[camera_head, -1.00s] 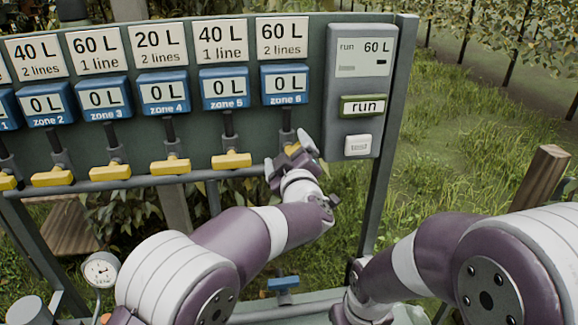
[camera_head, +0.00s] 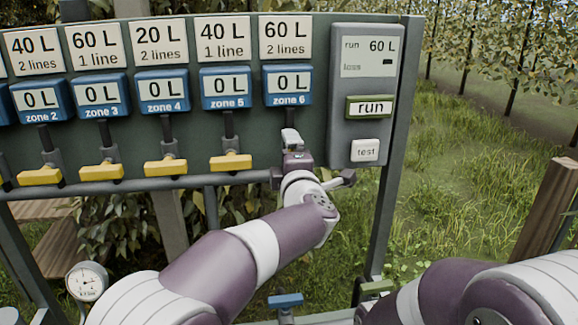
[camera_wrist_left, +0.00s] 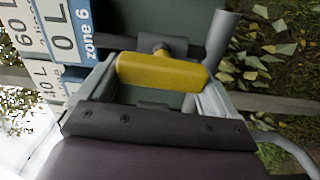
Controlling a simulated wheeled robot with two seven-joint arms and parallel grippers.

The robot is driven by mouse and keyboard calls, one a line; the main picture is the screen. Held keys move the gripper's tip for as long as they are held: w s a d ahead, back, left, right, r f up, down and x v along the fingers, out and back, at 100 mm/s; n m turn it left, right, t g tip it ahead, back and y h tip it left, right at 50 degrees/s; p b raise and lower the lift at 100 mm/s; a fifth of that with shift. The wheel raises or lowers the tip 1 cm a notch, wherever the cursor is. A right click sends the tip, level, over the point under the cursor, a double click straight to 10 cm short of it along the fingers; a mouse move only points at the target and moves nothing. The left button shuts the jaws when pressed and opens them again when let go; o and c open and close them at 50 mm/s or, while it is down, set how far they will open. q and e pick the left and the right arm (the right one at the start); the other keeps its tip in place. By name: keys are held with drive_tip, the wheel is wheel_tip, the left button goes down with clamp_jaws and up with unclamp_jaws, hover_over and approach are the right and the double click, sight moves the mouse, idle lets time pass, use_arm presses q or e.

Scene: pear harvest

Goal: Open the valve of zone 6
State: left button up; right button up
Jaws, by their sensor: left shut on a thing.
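The zone 6 meter (camera_head: 287,84) is blue and reads 0 L, under a card (camera_head: 285,38) saying 60 L, 2 lines. My left gripper (camera_head: 293,152) is at the zone 6 valve below that meter. It hides the valve's yellow handle in the head view. In the left wrist view the yellow handle (camera_wrist_left: 162,70) spans the gap between the two fingers of my left gripper (camera_wrist_left: 155,92), which is shut on it. The zone 6 label (camera_wrist_left: 78,38) appears turned sideways there. My right gripper is not in view.
Yellow handles of zone 5 (camera_head: 231,162), zone 4 (camera_head: 166,167) and zone 3 (camera_head: 101,172) lie crosswise to the left. A grey control box (camera_head: 366,95) with run and test buttons stands close right. A gauge (camera_head: 87,282) and blue handle (camera_head: 286,300) are below.

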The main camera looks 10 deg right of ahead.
use_arm(q)
drive_tip(key=shift+n, duration=0.4)
drive_tip(key=o, duration=0.7)
drive_tip(key=shift+d, duration=0.1)
drive_tip(key=shift+s+f+b, duration=0.1)
drive_tip(key=shift+s+b, duration=0.25)
drive_tip(key=shift+s, duration=0.1)
drive_tip(key=s+b, duration=0.1)
drive_tip(key=s, duration=1)
drive_tip(key=shift+s, duration=0.35)
